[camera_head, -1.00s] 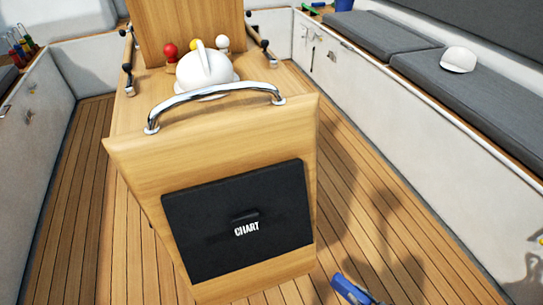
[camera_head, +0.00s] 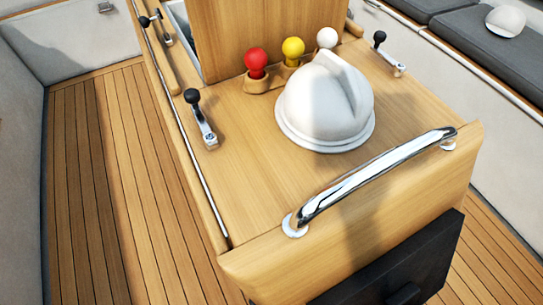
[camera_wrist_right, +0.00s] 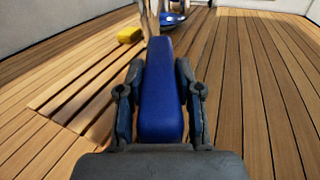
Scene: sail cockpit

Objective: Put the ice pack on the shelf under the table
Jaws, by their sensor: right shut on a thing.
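In the right wrist view my right gripper (camera_wrist_right: 160,103) is shut on a long blue ice pack (camera_wrist_right: 161,75), with one dark finger against each side of it. The ice pack points away from the wrist, above the wooden floor. Neither the gripper nor the ice pack shows in the head view now. The wooden table (camera_head: 235,170) fills the middle of the head view, with a chrome handrail (camera_head: 375,178) along its near edge and a black panel (camera_head: 405,270) below. The shelf under the table is not visible. My left gripper is out of view.
A white domed compass (camera_head: 325,100) and red (camera_head: 257,62), yellow (camera_head: 293,50) and white knobs stand on the table. Open plank floor (camera_head: 100,190) lies to the left. Benches with grey cushions (camera_head: 480,60) line the right. A yellow object (camera_wrist_right: 130,35) lies on the floor.

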